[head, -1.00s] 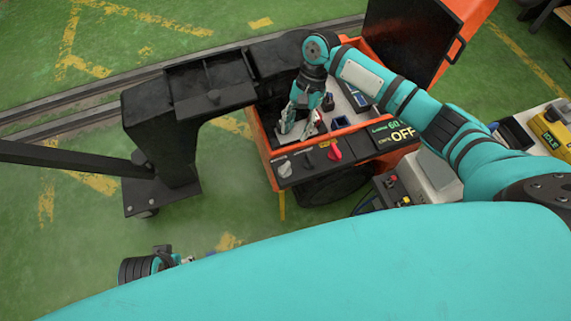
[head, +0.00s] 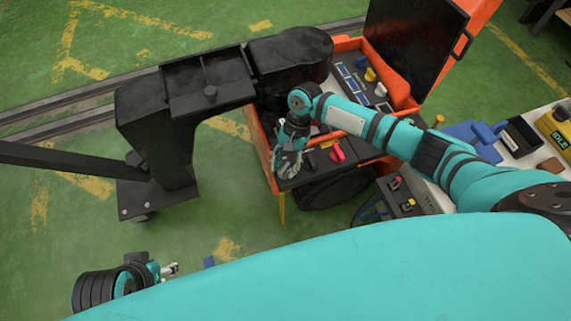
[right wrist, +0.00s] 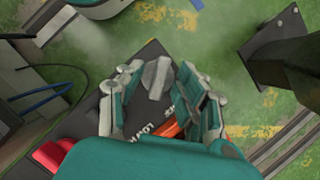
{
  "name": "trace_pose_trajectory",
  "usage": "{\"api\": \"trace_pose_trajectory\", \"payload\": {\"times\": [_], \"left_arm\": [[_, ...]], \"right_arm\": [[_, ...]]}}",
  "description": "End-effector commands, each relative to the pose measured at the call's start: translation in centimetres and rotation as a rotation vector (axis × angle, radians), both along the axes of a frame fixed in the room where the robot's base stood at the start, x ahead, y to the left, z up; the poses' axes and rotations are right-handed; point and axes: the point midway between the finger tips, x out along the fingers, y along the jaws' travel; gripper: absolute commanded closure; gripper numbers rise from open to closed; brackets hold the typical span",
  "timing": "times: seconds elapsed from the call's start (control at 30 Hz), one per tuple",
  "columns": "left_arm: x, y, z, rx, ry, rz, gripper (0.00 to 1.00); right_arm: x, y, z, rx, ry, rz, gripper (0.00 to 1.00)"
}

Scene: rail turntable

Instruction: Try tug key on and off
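The orange tug (head: 262,150) stands at the middle of the head view with a black front panel (head: 310,165). A grey key-like knob (right wrist: 156,78) shows in the right wrist view at the panel's end, beside partly hidden white lettering. In the head view my right gripper (head: 289,168) covers that end of the panel. In the right wrist view my right gripper (right wrist: 161,72) is open, with a finger on each side of the grey knob; I cannot tell if they touch it. My left gripper (head: 172,268) is low at the left, small and hard to read.
A red knob (head: 337,150) sits on the panel; it also shows in the right wrist view (right wrist: 50,155). The black frame (head: 165,150) stands left of the tug. The raised orange-edged lid (head: 415,40) is behind. A yellow IDLE device (head: 556,130) is on a bench at right.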

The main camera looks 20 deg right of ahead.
Motion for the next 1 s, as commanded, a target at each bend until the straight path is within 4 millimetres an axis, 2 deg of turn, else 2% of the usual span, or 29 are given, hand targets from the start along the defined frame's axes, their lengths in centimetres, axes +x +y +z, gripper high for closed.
{"api": "trace_pose_trajectory", "payload": {"times": [0.1, 0.37, 0.67, 1.0], "left_arm": [[0.0, 0.0, 0.0, 0.000, 0.000, 0.000, 0.63], [0.0, 0.0, 0.0, 0.000, 0.000, 0.000, 0.63], [0.0, 0.0, 0.1, 0.000, 0.000, 0.000, 0.63], [0.1, 0.0, 1.8, -0.001, -0.002, 0.000, 0.63]], "right_arm": [[0.0, 0.0, 0.0, 0.000, 0.000, 0.000, 0.66], [0.0, 0.0, 0.0, -0.001, 0.001, 0.000, 1.00], [0.0, 0.0, 0.1, 0.000, 0.001, 0.003, 1.00], [-0.1, 0.0, 0.3, 0.001, 0.004, 0.043, 1.00]]}}
